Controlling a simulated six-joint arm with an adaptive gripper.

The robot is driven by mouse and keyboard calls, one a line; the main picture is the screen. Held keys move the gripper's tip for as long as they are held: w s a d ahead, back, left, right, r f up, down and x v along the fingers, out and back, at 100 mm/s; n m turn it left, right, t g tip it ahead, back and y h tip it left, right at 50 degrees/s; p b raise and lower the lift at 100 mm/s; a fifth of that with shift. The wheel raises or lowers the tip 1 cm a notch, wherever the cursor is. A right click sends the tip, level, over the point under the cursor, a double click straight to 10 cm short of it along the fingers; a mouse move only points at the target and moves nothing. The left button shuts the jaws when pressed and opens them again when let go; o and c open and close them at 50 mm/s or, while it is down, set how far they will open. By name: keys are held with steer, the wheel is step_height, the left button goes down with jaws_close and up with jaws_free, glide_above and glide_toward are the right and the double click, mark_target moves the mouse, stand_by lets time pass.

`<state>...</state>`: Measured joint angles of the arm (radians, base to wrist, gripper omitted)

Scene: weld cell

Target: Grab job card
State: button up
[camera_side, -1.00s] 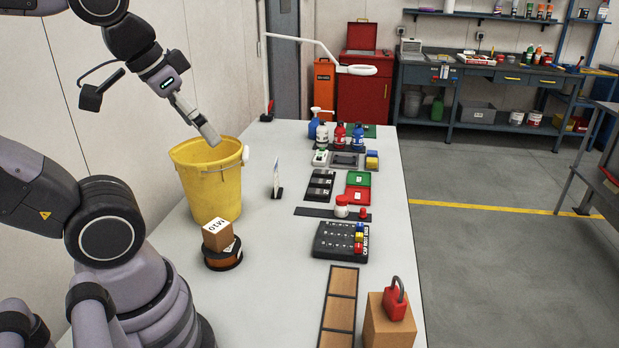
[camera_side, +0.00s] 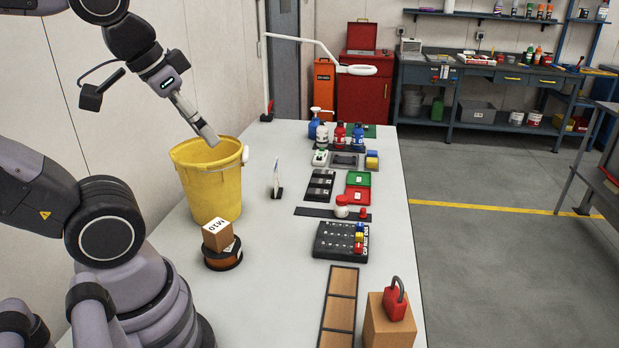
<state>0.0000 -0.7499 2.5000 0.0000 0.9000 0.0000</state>
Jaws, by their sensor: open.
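The job card (camera_side: 277,175) looks to be the thin white card standing upright in a small dark holder on the white table, right of the yellow bucket. It is seen nearly edge-on, so its print cannot be read. My gripper (camera_side: 211,139) hangs above the rim of the yellow bucket (camera_side: 212,185), pointing down and to the right, left of the card and higher than it. It is open and apart from the card. Its fingers are small in this view, and no held thing shows.
A box marked M10 (camera_side: 216,234) sits on a round spool (camera_side: 222,257) in front of the bucket. Black trays (camera_side: 320,185), a black labelled case (camera_side: 340,240), bottles (camera_side: 339,135) and a wooden block with a red padlock (camera_side: 395,303) line the right side. The table around the card is clear.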

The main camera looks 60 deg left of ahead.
steer(key=shift+w, duration=0.1)
steer(key=shift+c, duration=0.3)
steer(key=w+a+f+n+t, duration=0.1)
steer(key=w+a+n+t, duration=0.25)
steer(key=w, duration=1.55)
steer(key=w+a+f+n+t+y, duration=0.2)
steer(key=w+a+f+y, duration=0.2)
steer(key=w+a+f, duration=0.45)
steer(key=n+y, duration=0.5)
steer(key=y, duration=0.5)
glide_toward(277, 162)
steer(key=x, duration=1)
steer(key=shift+w+a+f, duration=0.1)
steer(key=shift+a+f, duration=0.15)
steer(key=shift+a, duration=0.1)
